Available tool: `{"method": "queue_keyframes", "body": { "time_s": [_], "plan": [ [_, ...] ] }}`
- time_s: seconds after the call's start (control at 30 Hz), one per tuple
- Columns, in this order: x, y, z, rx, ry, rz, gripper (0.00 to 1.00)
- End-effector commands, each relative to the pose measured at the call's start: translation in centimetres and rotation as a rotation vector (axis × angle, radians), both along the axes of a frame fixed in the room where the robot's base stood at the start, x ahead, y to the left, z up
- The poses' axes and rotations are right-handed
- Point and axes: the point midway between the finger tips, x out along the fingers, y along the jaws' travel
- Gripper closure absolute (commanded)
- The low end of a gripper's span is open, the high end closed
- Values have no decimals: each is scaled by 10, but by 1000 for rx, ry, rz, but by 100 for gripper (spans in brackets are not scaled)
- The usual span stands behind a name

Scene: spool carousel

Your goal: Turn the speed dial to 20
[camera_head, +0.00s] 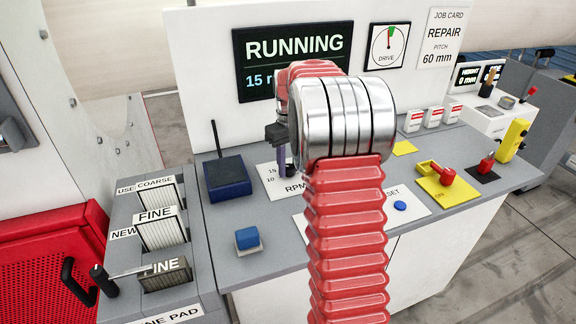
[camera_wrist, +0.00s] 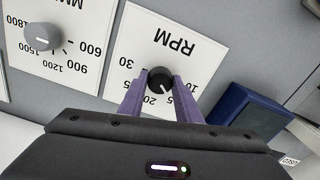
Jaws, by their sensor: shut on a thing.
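The speed dial is a small black knob (camera_wrist: 160,78) with a white pointer, on a white RPM card (camera_wrist: 185,30) that appears upside down in the wrist view. Its pointer slants down and right, toward the 15 mark; the 20 mark is just left of it. My gripper (camera_wrist: 160,82) is shut on the knob, one purple finger on each side. In the head view the knob is hidden behind my arm; part of the RPM card (camera_head: 270,178) shows. The dark screen (camera_head: 292,62) reads RUNNING and 15, with the rest of that line covered.
A second, grey dial (camera_wrist: 42,38) sits on a card to the left in the wrist view. A blue box (camera_head: 227,177) with an antenna stands close beside the RPM card.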

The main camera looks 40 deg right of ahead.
Motion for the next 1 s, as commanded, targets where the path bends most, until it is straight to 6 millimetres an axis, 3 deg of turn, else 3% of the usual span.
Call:
{"method": "queue_keyframes", "body": {
  "time_s": [0.7,1.0],
  "plan": [
    [1,0,1,0,-3,-669,92],
    [1,0,1,-1,-4,-854,92]
  ]
}}
